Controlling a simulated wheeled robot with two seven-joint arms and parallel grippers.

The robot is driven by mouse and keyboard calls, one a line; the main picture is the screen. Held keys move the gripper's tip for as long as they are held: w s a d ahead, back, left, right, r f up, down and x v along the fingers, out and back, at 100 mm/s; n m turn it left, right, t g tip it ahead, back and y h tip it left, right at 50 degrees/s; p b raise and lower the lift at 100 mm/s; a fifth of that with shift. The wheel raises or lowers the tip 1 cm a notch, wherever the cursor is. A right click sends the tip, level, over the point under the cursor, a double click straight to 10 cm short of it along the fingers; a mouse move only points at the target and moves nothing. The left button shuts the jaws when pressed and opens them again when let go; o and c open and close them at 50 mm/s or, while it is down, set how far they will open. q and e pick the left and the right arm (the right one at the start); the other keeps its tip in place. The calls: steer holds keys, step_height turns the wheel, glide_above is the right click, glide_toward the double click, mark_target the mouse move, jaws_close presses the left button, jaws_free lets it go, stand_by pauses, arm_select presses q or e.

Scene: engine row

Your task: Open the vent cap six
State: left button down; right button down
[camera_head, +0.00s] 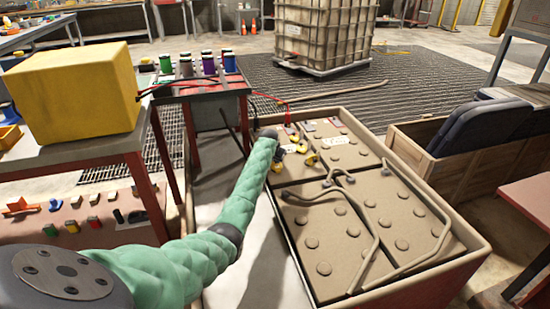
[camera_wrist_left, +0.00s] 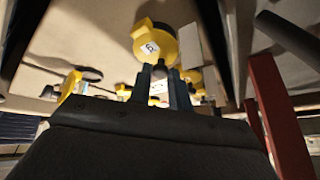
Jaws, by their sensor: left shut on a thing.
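In the left wrist view, a round yellow vent cap (camera_wrist_left: 152,42) carries a white label with a digit that looks like a six. My left gripper (camera_wrist_left: 160,78) is right at this cap, its two dark fingers shut on a part of it. The exact contact is partly hidden by the fingers. In the head view, yellow caps (camera_head: 310,160) sit on the tan battery top (camera_head: 340,152), close to the end of my green left arm. The gripper itself is mostly hidden there. My right gripper is not in view.
Bent pipes or cables (camera_head: 372,225) run over the battery top. A yellow box (camera_head: 75,92) stands on a table at left. A red stand (camera_head: 200,88) holds coloured cylinders behind my arm. A wooden crate (camera_head: 450,165) with a dark seat stands at right.

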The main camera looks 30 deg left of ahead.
arm_select(q)
steer(key=shift+s+d+r+t+y+p, duration=0.25)
steer(key=shift+s+d+t+y+p, duration=0.35)
steer(key=shift+p, duration=0.5)
steer(key=shift+s+d+m+t+y+p, duration=0.15)
steer(key=shift+m+t+y+p, duration=0.25)
steer(key=shift+y, duration=0.3)
steer(key=shift+s+d+t, duration=0.1)
steer(key=shift+d+t, duration=0.05)
steer(key=shift+t, duration=0.25)
steer(key=shift+s+d+f+t+y+b, duration=0.1)
steer(key=shift+s+d+t+y+b, duration=0.1)
steer(key=shift+d+t+y+b, duration=0.3)
steer(key=shift+s+d+t+y+b, duration=0.1)
steer(key=shift+s+t+y+b, duration=0.2)
steer(key=shift+t+y, duration=0.3)
steer(key=c, duration=1.3)
jaws_free()
